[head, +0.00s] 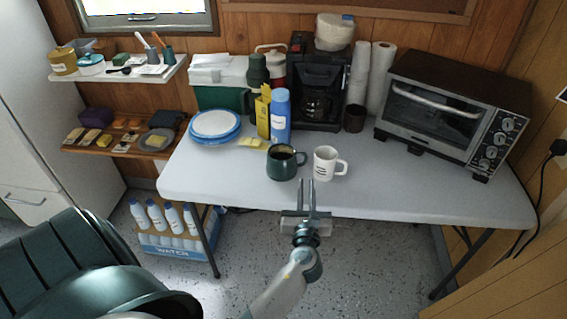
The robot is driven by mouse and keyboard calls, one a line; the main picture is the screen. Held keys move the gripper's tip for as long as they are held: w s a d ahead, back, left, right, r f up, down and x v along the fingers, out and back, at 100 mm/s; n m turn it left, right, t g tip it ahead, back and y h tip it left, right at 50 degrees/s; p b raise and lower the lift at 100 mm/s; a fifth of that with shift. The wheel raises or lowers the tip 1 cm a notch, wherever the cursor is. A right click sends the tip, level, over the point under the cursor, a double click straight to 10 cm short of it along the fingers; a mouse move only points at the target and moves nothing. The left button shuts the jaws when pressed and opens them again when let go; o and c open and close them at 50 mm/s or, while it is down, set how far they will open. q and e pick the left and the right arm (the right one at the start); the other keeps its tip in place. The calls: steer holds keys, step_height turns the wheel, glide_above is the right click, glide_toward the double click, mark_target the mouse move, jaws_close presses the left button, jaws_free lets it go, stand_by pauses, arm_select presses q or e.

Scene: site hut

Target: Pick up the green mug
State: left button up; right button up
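The green mug (282,162) stands upright near the front edge of the white table, its handle to the right. My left gripper (307,183) is at the table's front edge, below and right of the green mug in the picture and in front of the white mug. Its two thin fingers point toward the table with a narrow empty gap between them. It appears apart from both mugs. My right gripper is not in view.
Behind the mugs stand a blue bottle (280,115), a yellow box (263,112) and a coffee maker (317,90). Blue-rimmed plates (214,126) lie left; a toaster oven (450,110) stands right. The front right of the table (420,190) is clear. A dark green chair (85,265) is at lower left.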

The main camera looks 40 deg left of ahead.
mark_target(305, 159)
arm_select(q)
steer(key=x, duration=0.4)
steer(key=shift+w+a, duration=0.1)
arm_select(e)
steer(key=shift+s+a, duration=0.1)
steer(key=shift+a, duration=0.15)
arm_select(q)
steer(key=shift+w, duration=0.1)
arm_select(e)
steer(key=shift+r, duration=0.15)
arm_select(q)
steer(key=shift+w+a+r+p, duration=0.15)
steer(key=shift+w+a+p, duration=0.05)
steer(key=shift+p, duration=0.1)
steer(key=x, duration=0.4)
steer(key=shift+r+p, duration=0.15)
steer(key=shift+p, duration=0.2)
steer(key=shift+w+a, duration=0.2)
steer(key=shift+a, duration=0.05)
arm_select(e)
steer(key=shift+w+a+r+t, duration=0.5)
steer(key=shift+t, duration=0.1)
